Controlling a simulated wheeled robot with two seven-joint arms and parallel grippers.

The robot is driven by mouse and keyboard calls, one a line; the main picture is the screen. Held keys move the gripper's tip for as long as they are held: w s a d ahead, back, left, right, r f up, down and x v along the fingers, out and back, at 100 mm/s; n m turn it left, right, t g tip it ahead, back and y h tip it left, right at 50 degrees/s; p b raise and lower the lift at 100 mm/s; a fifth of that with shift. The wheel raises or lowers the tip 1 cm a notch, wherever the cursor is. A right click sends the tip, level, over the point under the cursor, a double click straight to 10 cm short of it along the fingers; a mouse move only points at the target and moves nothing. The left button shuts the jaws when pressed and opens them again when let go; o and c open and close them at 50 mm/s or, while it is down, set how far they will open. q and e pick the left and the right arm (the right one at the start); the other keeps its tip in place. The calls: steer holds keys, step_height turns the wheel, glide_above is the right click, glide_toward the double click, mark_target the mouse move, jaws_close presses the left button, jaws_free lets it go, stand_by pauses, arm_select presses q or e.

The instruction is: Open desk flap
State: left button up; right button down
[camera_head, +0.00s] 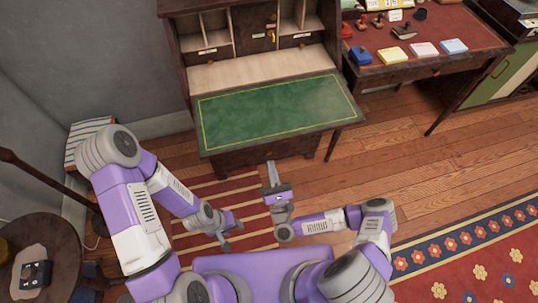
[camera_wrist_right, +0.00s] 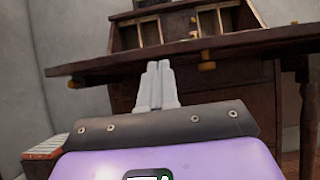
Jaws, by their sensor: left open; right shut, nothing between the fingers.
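The desk flap (camera_head: 270,108) is folded down and lies roughly flat in front of the wooden desk, its green gold-lined writing surface facing up. In the right wrist view the flap (camera_wrist_right: 230,45) shows edge-on as a dark board across the desk front. My right gripper (camera_head: 270,164) is shut and empty, just in front of the flap's front edge. Its closed fingers (camera_wrist_right: 158,66) point toward the flap in the right wrist view; I cannot tell whether they touch it. My left gripper (camera_head: 233,235) is open and empty, low above the striped rug, away from the flap.
Small brass knobs (camera_wrist_right: 206,66) show below the flap. The desk's upper compartments (camera_head: 205,32) stand open behind it. A side table (camera_head: 440,50) with stamps and note pads is at right. A round table (camera_head: 55,245) is at left. Wooden floor (camera_head: 420,150) is clear at right.

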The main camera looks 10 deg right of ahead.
steer(key=v, duration=0.5)
steer(key=shift+f, duration=0.1)
steer(key=shift+w+a, duration=0.1)
steer(key=a+f+n+g+y+p, duration=0.2)
steer(key=a+f+n+g+y, duration=0.1)
steer(key=n+g, duration=0.55)
steer(key=a+f+n+g+y+p, duration=0.25)
steer(key=n+g, duration=0.35)
steer(key=n, duration=0.5)
steer(key=s+d+r+n+g+h+p, duration=0.3)
steer(key=s+d+n+g+h+p, duration=0.1)
steer(key=s+d+n+g, duration=0.5)
steer(key=shift+s+r+n+h+p, duration=0.35)
steer(key=shift+n+h, duration=0.3)
steer(key=shift+n, duration=0.6)
steer(key=c, duration=1.7)
jaws_free()
steer(key=shift+s+d+r, duration=0.1)
steer(key=shift+s+d, duration=0.1)
steer(key=shift+s, duration=0.05)
steer(key=o, duration=0.6)
steer(key=shift+s, duration=0.15)
